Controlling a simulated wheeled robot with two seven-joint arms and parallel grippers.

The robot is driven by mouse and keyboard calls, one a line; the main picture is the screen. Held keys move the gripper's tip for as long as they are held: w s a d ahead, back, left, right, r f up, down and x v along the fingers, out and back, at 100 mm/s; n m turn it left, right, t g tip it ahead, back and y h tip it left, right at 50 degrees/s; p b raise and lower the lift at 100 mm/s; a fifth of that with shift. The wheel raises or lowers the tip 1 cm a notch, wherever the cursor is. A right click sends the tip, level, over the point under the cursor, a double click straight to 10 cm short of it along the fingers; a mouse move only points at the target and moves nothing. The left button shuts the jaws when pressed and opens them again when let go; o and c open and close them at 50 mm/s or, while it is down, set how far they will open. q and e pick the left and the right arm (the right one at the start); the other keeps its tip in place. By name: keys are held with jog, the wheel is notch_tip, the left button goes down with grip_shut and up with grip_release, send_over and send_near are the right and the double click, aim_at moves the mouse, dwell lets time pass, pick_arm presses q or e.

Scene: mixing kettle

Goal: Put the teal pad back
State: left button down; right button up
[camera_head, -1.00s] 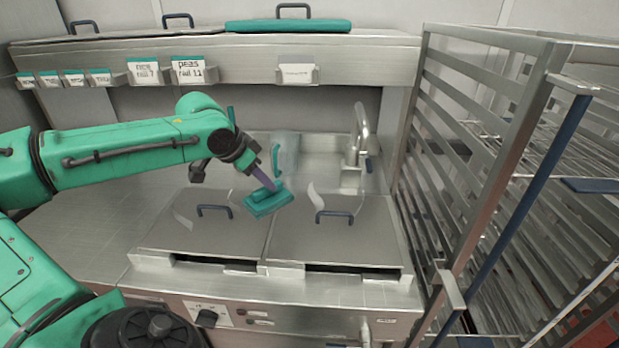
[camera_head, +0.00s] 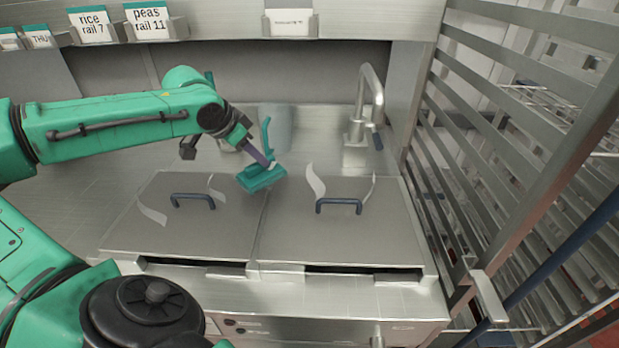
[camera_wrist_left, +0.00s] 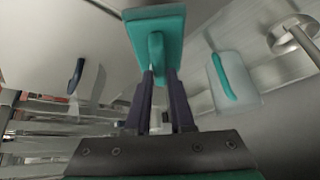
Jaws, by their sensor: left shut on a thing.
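The teal pad (camera_head: 262,178) is a small rectangular block with a raised grip, held tilted above the gap between the two kettle lids. My left gripper (camera_head: 267,162) is shut on its grip. In the left wrist view the pad (camera_wrist_left: 170,27) shows at the top centre, its grip between the two dark fingers of my left gripper (camera_wrist_left: 155,78). A translucent jug (camera_head: 277,130) with a teal handle stands behind the pad; the jug also shows at the right in the left wrist view (camera_wrist_left: 232,80). My right gripper is not in view.
Two steel lids with dark blue handles, the left lid (camera_head: 182,222) and the right lid (camera_head: 340,228), cover the front. A tap (camera_head: 368,110) stands behind the right lid. A tall steel rack (camera_head: 500,160) closes off the right side. Label cards line the shelf above.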

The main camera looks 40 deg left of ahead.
pick_arm(q)
jog(key=shift+w+a+f, duration=0.15)
jog(key=shift+w+f, duration=0.2)
jog(key=shift+f, duration=0.05)
jog(key=w+p, duration=0.9)
jog(key=w, duration=0.8)
jog(key=f+p, duration=0.1)
jog(key=f, duration=0.5)
jog(key=shift+w+f, duration=0.3)
jog(key=shift+f, duration=0.15)
jog(key=c, duration=0.8)
grip_release()
jog(key=shift+o, duration=0.2)
